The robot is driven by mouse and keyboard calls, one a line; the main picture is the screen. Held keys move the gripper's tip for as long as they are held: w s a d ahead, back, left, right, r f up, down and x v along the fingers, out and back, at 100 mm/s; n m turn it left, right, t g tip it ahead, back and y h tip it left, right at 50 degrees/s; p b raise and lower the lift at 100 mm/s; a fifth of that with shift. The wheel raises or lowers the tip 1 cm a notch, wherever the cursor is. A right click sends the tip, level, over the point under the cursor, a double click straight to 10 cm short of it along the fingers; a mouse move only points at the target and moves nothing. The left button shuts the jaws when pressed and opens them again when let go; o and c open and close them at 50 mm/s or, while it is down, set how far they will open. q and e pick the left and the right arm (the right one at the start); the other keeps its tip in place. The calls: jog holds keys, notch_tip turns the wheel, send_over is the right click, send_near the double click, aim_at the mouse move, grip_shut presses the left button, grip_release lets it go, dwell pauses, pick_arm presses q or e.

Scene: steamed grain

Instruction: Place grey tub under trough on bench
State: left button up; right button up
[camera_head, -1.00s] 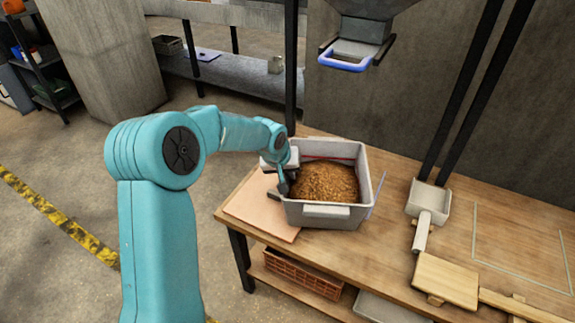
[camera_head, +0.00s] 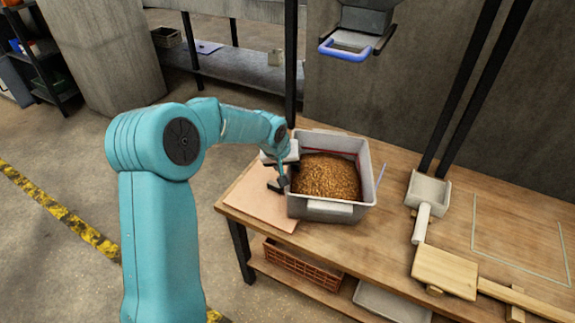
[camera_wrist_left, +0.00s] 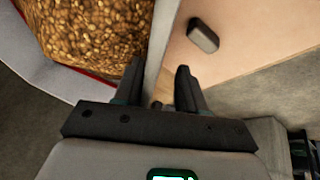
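The grey tub (camera_head: 331,211), full of brown grain (camera_head: 327,177), stands upright on the wooden bench (camera_head: 400,235), just right of a pinkish board. The trough (camera_head: 367,20) with a blue-rimmed outlet hangs above and behind the tub. My left gripper (camera_head: 279,178) is at the tub's left wall. In the left wrist view my left gripper (camera_wrist_left: 160,88) has its fingers apart, one on the grain side and one outside over the board. The tub wall (camera_wrist_left: 160,45) passes between them, with a gap seen beside the outer finger. My right gripper is not in view.
The pinkish board (camera_head: 258,204) lies at the bench's left end; a small dark block (camera_wrist_left: 203,35) rests on it. A white scoop (camera_head: 428,190) and a wooden block (camera_head: 445,270) are to the right. Dark posts (camera_head: 291,65) rise behind. A crate (camera_head: 300,266) sits on the lower shelf.

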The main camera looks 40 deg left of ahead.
pick_arm(q)
jog(key=shift+r, duration=0.1)
jog(key=p+v, duration=0.2)
jog(key=v, duration=1)
